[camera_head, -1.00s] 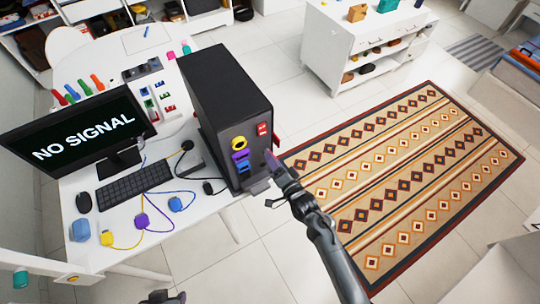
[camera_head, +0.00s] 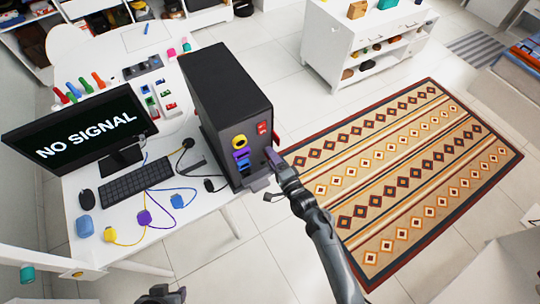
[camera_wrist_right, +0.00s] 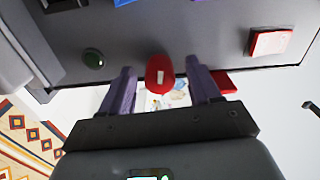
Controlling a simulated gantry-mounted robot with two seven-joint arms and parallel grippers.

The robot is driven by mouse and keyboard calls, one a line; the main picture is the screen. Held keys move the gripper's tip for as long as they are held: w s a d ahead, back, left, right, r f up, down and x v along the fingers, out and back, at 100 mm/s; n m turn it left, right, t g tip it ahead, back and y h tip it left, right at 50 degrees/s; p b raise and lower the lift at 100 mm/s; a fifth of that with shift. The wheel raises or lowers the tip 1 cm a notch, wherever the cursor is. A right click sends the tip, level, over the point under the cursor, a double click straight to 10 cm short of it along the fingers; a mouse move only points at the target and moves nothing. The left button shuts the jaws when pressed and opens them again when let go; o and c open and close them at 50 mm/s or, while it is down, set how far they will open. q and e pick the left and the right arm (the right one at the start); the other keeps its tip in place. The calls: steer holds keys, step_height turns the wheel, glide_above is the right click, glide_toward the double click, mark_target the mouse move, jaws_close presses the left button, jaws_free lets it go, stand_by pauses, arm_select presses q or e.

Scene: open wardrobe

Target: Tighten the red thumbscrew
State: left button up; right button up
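The red thumbscrew (camera_wrist_right: 159,75) shows in the right wrist view, a rounded red knob with a pale mark at the dark computer tower's edge. My right gripper (camera_wrist_right: 161,90) is open, with one purple finger on each side of the knob and a gap on both sides. In the head view the right gripper (camera_head: 272,160) is at the lower right edge of the tower (camera_head: 225,90); I cannot make out the thumbscrew there. My left gripper (camera_head: 160,294) is only partly in view at the bottom edge; its fingers cannot be judged.
A red switch (camera_head: 262,128) and yellow, purple and blue ports are on the tower's front. The desk holds a monitor (camera_head: 80,130), a keyboard (camera_head: 135,181) and coloured cables. Open floor and a patterned rug (camera_head: 400,180) lie to the right.

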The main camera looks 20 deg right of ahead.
steer(key=shift+c, duration=0.4)
steer(key=n, duration=1.7)
